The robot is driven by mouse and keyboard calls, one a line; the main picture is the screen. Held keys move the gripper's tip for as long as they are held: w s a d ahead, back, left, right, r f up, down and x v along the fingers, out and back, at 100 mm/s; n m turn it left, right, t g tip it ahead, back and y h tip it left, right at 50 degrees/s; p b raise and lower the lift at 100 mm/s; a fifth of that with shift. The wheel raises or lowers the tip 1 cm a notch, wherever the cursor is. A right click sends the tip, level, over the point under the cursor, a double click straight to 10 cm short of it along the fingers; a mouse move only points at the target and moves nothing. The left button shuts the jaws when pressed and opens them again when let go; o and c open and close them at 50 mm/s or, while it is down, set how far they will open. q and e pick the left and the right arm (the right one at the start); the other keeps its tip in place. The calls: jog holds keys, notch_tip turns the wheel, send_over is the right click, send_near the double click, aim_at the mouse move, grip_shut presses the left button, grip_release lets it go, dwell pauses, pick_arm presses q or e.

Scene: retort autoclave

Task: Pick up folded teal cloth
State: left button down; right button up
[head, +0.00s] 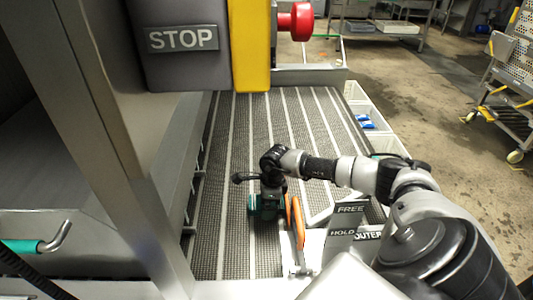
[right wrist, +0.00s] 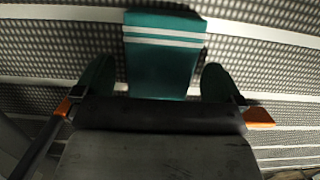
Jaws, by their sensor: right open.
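The folded teal cloth (right wrist: 165,55) with two pale stripes lies on the ridged grey belt in the right wrist view. My right gripper (head: 262,210) points down at the belt in the head view. In the right wrist view, my right gripper (right wrist: 158,84) is open, with one dark rounded fingertip at each side of the cloth's near part. I cannot tell whether the fingers touch it. The dark gripper body hides the cloth's near end. In the head view my right gripper largely hides the cloth. My left gripper is not in view.
The ridged belt (head: 230,150) is clear beyond my right gripper. An orange lever (head: 297,220) stands close to its right, with FREE (head: 350,208) and HOLD signs. A STOP box (head: 182,40) and red button (head: 298,22) are above. White bins (head: 368,112) line the right side.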

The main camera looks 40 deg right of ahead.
jog(key=c, duration=1)
jog(key=shift+r, duration=0.1)
